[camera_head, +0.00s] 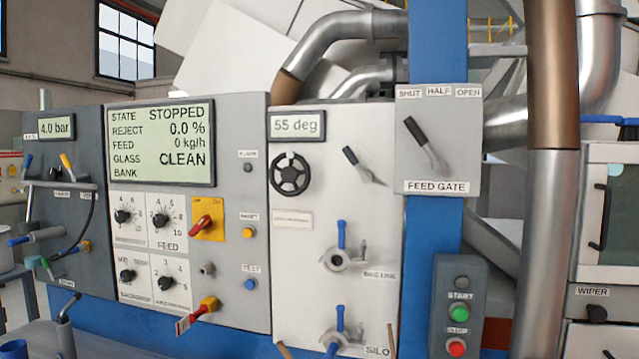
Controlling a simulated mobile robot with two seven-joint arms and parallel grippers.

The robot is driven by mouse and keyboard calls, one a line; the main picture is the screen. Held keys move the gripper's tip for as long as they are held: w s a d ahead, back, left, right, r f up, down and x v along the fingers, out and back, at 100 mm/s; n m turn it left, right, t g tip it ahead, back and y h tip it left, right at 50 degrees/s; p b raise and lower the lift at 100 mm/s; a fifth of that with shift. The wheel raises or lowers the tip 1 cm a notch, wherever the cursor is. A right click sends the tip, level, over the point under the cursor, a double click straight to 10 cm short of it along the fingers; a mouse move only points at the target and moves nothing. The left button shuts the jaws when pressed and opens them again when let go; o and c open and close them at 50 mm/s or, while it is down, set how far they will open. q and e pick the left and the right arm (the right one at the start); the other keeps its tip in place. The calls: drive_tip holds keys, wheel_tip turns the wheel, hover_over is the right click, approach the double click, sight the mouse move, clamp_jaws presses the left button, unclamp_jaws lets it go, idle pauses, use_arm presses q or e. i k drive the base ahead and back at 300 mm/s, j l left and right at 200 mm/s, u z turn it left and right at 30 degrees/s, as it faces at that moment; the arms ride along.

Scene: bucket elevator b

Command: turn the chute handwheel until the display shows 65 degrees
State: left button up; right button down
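The chute handwheel (289,174) is a small black spoked wheel on the upper left of the white panel (310,275). Just above it, a small display (297,125) reads 55 deg. A black lever (364,166) is mounted on the panel to the right of the wheel. Nothing touches the wheel. Neither of my grippers can be made out in this view.
Left of the wheel is a grey control panel with a large screen (161,142) reading STOPPED, knobs and a red switch (207,225). Two blue-handled valves (341,258) sit below the wheel. The feed gate lever (426,146) and a start/stop box (459,305) are to the right.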

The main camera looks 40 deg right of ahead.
sight(290, 174)
drive_tip(key=z, duration=1)
